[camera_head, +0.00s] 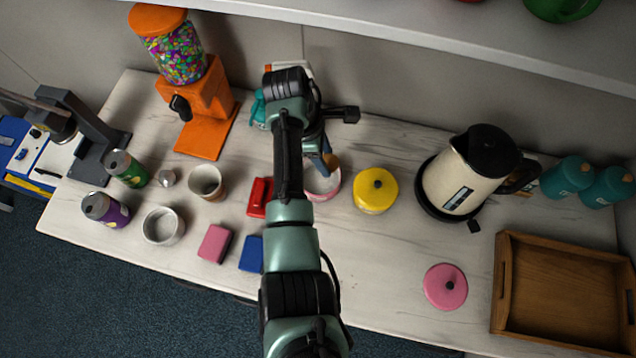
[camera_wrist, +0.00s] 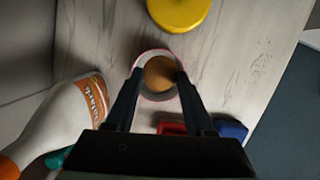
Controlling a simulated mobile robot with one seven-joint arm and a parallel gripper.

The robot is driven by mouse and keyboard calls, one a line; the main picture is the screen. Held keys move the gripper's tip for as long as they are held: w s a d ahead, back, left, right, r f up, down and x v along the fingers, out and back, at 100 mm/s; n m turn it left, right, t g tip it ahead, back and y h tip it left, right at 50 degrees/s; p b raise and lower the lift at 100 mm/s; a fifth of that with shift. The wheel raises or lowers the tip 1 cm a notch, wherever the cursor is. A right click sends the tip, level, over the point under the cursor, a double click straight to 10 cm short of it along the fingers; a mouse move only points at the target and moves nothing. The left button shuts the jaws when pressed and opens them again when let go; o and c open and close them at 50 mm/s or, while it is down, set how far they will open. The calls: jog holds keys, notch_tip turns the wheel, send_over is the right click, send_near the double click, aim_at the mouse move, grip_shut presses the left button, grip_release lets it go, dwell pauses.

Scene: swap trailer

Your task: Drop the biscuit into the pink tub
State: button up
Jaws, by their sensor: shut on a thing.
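The round brown biscuit (camera_wrist: 160,73) is held between the fingertips of my gripper (camera_wrist: 160,75), which is shut on it. In the wrist view the biscuit lies within the outline of the pink tub (camera_wrist: 154,96), whose pink rim and pale inside show around it. In the head view the tub (camera_head: 322,190) stands on the table, partly hidden by my arm. The biscuit (camera_head: 332,160) shows at the tub's far edge there, beside my gripper (camera_head: 326,163). The biscuit's exact height over the tub is hard to tell.
A yellow lidded tub (camera_head: 375,192) stands right of the pink tub. A spray bottle (camera_wrist: 62,125) stands close by. A red block (camera_head: 259,197), cups, cans and an orange candy dispenser (camera_head: 205,110) are left. A kettle (camera_head: 462,180), pink lid (camera_head: 445,287) and wooden tray (camera_head: 565,290) are right.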

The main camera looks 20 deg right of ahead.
jog(key=shift+f, duration=0.55)
jog(key=shift+r, duration=0.1)
jog(key=o, duration=1.4)
jog(key=v, duration=1.3)
jog(key=shift+s+d+p, duration=0.1)
jog(key=shift+p, duration=0.25)
jog(key=shift+s, duration=0.1)
